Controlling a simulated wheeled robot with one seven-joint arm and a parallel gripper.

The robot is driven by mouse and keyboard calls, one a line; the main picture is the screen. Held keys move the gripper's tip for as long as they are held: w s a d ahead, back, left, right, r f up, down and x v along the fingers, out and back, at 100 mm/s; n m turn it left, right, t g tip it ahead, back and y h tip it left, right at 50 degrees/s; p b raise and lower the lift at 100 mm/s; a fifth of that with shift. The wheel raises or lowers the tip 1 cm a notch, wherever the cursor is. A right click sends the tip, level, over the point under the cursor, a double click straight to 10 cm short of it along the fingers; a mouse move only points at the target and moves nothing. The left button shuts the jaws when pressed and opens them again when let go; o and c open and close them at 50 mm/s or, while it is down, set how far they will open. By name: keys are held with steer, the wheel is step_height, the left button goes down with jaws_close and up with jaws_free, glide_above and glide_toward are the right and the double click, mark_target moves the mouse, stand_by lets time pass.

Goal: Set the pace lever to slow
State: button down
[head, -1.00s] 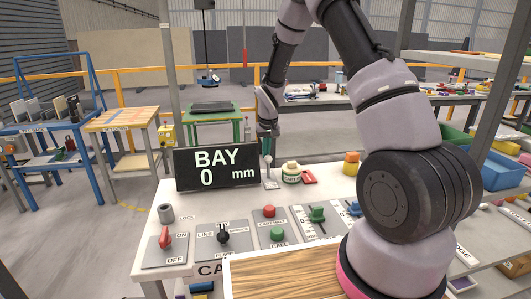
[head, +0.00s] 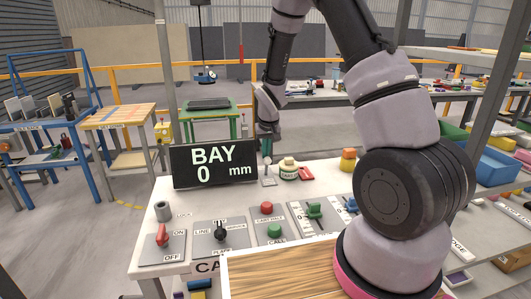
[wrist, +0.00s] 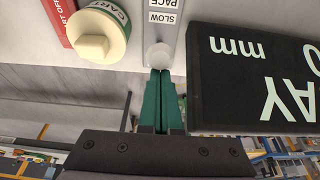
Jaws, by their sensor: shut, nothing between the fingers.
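The pace lever's plate (wrist: 166,16), labelled SLOW and PACE, shows upside down at the top of the wrist view, with a pale round knob (wrist: 159,56) at its near end. In the head view the plate (head: 269,182) stands just right of the BAY display. My gripper (wrist: 160,73) has its green fingers shut together with nothing between them. The fingertips are right at the knob; I cannot tell whether they touch it. In the head view my gripper (head: 267,158) points down over the lever, hiding part of it.
The black BAY display (head: 214,164) stands close beside my gripper, also in the wrist view (wrist: 255,85). A cream and green round button (head: 288,169) and a red tag (head: 306,173) are on the other side. Switches, buttons and sliders line the front of the white bench.

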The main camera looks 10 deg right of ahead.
steer(key=shift+s+f, duration=0.15)
steer(key=shift+s, duration=0.3)
steer(key=v, duration=1)
steer(key=shift+w+r, duration=0.25)
steer(key=shift+r, duration=0.25)
